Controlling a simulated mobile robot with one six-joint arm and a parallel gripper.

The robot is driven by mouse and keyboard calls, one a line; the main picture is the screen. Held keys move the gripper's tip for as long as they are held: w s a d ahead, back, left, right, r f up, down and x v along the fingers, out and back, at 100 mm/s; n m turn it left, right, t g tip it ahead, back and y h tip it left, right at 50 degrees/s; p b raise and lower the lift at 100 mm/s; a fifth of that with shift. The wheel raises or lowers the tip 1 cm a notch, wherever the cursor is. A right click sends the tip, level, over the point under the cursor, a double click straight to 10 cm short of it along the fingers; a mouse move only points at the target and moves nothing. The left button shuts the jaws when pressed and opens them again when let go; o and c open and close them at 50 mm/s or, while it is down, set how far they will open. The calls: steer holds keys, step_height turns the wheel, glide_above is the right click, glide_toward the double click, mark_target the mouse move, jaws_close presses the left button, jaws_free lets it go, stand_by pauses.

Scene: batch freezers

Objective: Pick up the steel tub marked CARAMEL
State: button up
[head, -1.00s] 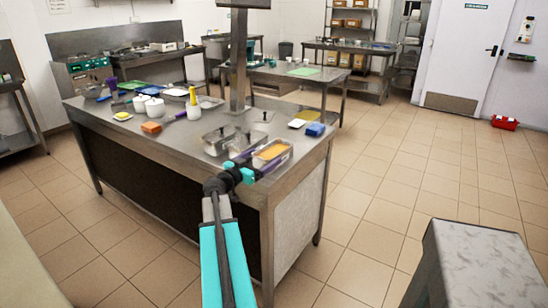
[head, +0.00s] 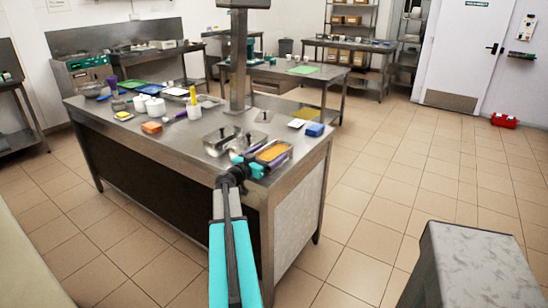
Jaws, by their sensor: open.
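A steel tub with an orange-yellow filling (head: 277,159) sits near the front right corner of the steel table. Any lettering on it is too small to read, so I cannot tell if it is the CARAMEL one. My gripper (head: 250,157) is open at the near left side of the orange-filled tub, above the table's front edge. My wrist and the gripper hide part of that area, and I cannot tell whether the fingers touch a tub.
A post (head: 239,60) rises behind the tubs. A marble-topped block (head: 475,260) stands at the lower right. The floor between is clear.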

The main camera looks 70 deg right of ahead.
steer(key=shift+d, duration=0.2)
steer(key=shift+c, duration=0.5)
steer(key=c, duration=1.4)
steer(key=shift+r, duration=0.15)
steer(key=shift+r+b, duration=0.7)
steer(key=shift+r, duration=0.7)
steer(key=shift+s+a+r, duration=0.15)
steer(key=shift+s+r, duration=0.05)
steer(key=shift+r, duration=0.05)
steer(key=s+a+b, duration=0.5)
steer(key=s+a, duration=0.4)
steer(key=shift+s+r, duration=0.35)
steer(key=shift+r, duration=0.05)
steer(key=s+b, duration=0.1)
steer(key=b, duration=0.5)
steer(key=shift+a+b, duration=0.35)
steer(key=shift+a, duration=0.05)
